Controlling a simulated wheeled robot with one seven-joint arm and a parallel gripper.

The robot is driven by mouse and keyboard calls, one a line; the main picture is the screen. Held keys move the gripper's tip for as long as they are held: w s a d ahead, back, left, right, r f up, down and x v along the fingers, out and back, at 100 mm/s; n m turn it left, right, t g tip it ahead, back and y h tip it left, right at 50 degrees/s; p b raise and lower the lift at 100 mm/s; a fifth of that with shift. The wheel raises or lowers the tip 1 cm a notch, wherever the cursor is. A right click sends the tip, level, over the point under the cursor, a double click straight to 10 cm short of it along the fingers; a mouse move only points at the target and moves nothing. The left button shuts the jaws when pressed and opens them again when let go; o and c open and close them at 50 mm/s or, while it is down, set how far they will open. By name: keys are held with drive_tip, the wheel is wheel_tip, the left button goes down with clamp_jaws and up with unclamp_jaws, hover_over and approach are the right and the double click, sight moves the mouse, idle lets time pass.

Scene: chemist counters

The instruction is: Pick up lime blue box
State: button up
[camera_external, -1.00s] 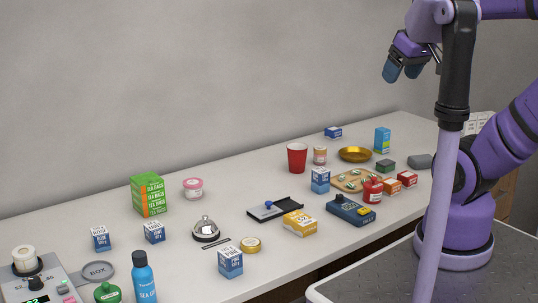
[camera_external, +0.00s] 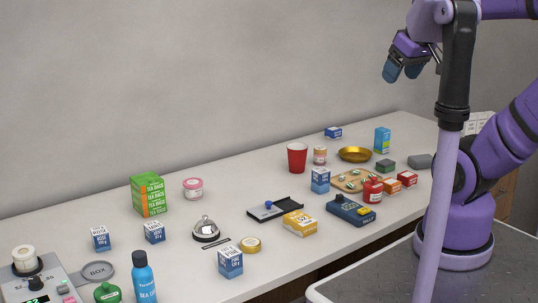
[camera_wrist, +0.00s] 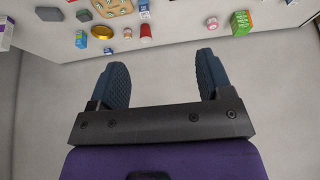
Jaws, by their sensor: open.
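The lime blue box (camera_external: 382,140) stands upright near the far right of the counter, beside a gold bowl (camera_external: 355,154). It has a light blue front with a lime green patch. It also shows small at the upper left of the wrist view (camera_wrist: 81,39), outside the space between my fingers. My gripper (camera_external: 402,73) is open and empty, raised well above the counter's right end. In the wrist view my gripper's two blue fingers (camera_wrist: 160,80) are spread wide with nothing between them.
The counter (camera_external: 300,250) holds a blue-white box (camera_external: 333,132), red cup (camera_external: 297,157), green box (camera_external: 385,165), grey block (camera_external: 420,161) and wooden tray (camera_external: 338,183) near the right. Many other small items stand to the left. The wall (camera_external: 200,80) runs close behind the counter.

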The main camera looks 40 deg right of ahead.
idle(0.4)
drive_tip(key=g, duration=0.5)
hover_over(321, 170)
drive_tip(key=shift+m, duration=0.3)
drive_tip(key=f, duration=3)
drive_tip(key=shift+s+d, duration=0.15)
drive_tip(key=shift+s, duration=0.1)
wheel_tip(321, 170, down, 6)
drive_tip(key=shift+w+f, duration=0.25)
drive_tip(key=shift+f, duration=1.1)
drive_tip(key=shift+w+f, duration=0.1)
drive_tip(key=shift+f, duration=1.15)
drive_tip(key=c, duration=1.1)
